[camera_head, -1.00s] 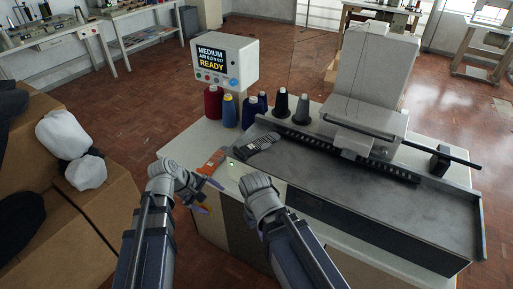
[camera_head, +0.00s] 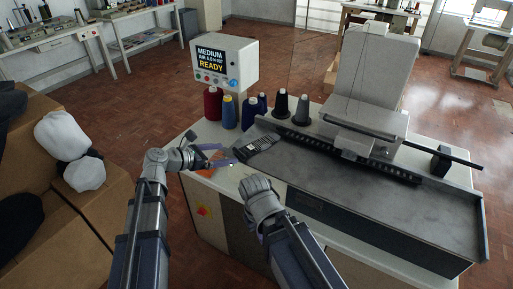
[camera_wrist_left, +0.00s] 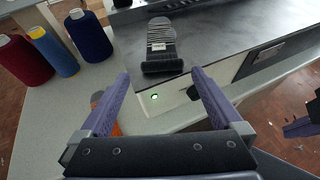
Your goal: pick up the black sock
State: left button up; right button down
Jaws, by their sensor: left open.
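The black sock (camera_head: 262,143), with a pale label, lies flat at the left end of the machine's grey bed. In the left wrist view the black sock (camera_wrist_left: 160,48) lies just beyond my fingers, between their lines and apart from them. My left gripper (camera_head: 228,154) is open and empty, pointing at the sock from the left. Its two purple fingers (camera_wrist_left: 160,73) are spread wide. My right arm ends in front of the station; its fingers are hidden in the head view, and only a purple part shows at the right edge of the left wrist view.
Thread cones, red (camera_head: 213,104), blue (camera_head: 229,112) and dark, stand behind the sock near the display box (camera_head: 224,62). An orange item (camera_wrist_left: 115,128) lies under my left gripper. Cartons (camera_head: 110,195) at left hold white (camera_head: 62,135) and dark bundles.

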aim_at(238, 152)
pick_arm(q)
jog(key=shift+b+x, duration=0.95)
jog(key=shift+x, duration=2)
jog(key=shift+s, duration=0.15)
jog(key=c, duration=1.1)
jog(key=shift+o, duration=0.2)
jog(key=shift+r, duration=0.15)
notch_tip(238, 152, up, 10)
jog(key=p, duration=1)
